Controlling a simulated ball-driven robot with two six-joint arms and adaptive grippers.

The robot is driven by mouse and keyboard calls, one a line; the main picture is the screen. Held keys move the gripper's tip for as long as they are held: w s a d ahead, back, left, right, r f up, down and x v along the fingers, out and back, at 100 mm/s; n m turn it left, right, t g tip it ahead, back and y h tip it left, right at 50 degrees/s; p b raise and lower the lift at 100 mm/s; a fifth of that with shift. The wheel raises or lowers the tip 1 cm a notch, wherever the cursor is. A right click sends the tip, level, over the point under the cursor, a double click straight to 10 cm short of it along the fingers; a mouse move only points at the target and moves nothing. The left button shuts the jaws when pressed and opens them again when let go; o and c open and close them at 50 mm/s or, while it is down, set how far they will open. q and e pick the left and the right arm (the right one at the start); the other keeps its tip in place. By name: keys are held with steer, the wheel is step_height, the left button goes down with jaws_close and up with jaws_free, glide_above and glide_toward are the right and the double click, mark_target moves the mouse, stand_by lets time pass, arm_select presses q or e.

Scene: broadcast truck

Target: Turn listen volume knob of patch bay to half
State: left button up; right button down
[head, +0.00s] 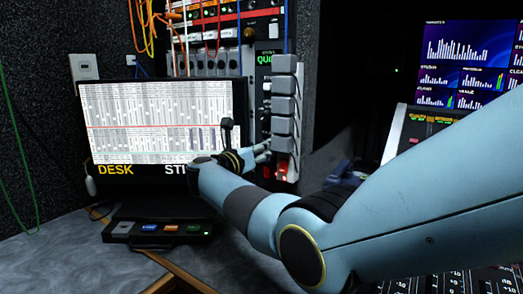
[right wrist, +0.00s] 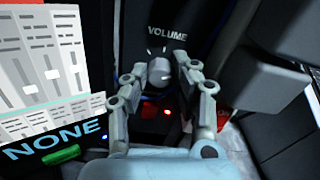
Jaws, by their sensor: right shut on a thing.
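The listen volume knob (right wrist: 159,75) is a round grey knob on a dark panel under the word VOLUME in the right wrist view. My right gripper (right wrist: 160,68) is shut on it, with one finger on each side. Pale marks show just above the knob, but I cannot tell its pointer's exact angle. In the head view my right gripper (head: 262,149) reaches the dark panel right of the screen, and I cannot make out the knob there. The patch bay (head: 208,62) has rows of sockets and coloured cables. My left gripper is not in view.
A power strip with grey plugs (head: 284,106) and a red switch (head: 282,170) is close beside my right gripper. A monitor (head: 160,122) stands to the left, with a small button box (head: 158,229) on the desk below it. Cables hang above.

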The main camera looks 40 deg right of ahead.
steer(key=n+p, duration=0.1)
steer(key=n, duration=0.9)
steer(key=n+p, duration=0.2)
steer(key=n, duration=0.8)
steer(key=shift+w+a+f+n, duration=0.1)
steer(key=shift+f+n, duration=0.1)
steer(key=shift+n, duration=0.2)
stand_by(0.3)
steer(key=c, duration=1.3)
jaws_free()
steer(key=shift+c, duration=0.2)
